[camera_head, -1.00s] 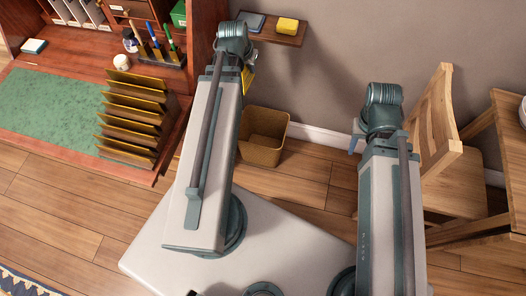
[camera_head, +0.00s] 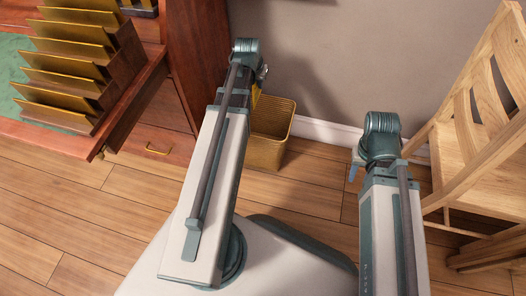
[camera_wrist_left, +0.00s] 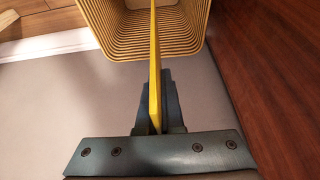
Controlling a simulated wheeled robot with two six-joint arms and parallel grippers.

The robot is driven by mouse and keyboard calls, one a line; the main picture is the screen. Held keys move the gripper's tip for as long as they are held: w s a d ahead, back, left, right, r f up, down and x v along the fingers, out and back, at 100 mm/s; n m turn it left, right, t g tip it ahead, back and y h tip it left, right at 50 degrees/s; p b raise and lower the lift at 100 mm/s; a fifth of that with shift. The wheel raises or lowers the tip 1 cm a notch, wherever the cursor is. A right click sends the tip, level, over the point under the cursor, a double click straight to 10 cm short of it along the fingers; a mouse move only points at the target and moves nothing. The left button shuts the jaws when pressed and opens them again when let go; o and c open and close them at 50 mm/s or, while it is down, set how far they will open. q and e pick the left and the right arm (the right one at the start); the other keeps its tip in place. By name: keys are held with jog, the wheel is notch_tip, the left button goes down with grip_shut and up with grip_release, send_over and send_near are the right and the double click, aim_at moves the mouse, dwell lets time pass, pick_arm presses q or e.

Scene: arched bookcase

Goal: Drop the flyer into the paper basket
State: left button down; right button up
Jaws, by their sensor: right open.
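The paper basket (camera_head: 268,152) is a tan ribbed bin on the floor against the wall, just beyond my left arm. Its ribbed inside (camera_wrist_left: 112,38) fills the top of the left wrist view. My left gripper (camera_wrist_left: 156,125) is shut on the flyer (camera_wrist_left: 155,75), a thin yellow sheet seen edge-on. The flyer's far end overlaps the basket opening in that view; whether it is below the rim I cannot tell. In the head view my left gripper (camera_head: 260,78) is mostly hidden behind its wrist. My right gripper (camera_head: 355,168) is open and partly hidden, away from the basket.
A wooden desk (camera_head: 135,105) with a letter rack (camera_head: 75,65) stands at the left, its side close to the basket. A wooden chair (camera_head: 470,140) stands at the right. The floor between basket and chair is clear.

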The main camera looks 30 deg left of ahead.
aim_at(255, 86)
pick_arm(q)
jog(key=shift+s+b+x, duration=0.1)
jog(key=shift+b+x, duration=0.5)
jog(key=shift+x, duration=0.35)
jog(key=shift+s+b+x, duration=0.15)
jog(key=shift+b+x, duration=0.4)
jog(key=shift+x, duration=0.45)
pick_arm(e)
jog(key=shift+f, duration=1.9)
pick_arm(q)
jog(key=shift+d+f, duration=0.1)
jog(key=shift+f, duration=0.1)
pick_arm(e)
jog(key=shift+f, duration=0.1)
pick_arm(q)
notch_tip(255, 86, down, 6)
jog(key=b, duration=0.6)
jog(key=shift+r, duration=0.15)
pick_arm(e)
notch_tip(255, 86, down, 6)
jog(key=shift+r, duration=0.15)
pick_arm(q)
jog(key=c, duration=1)
grip_release()
jog(key=shift+r, duration=0.1)
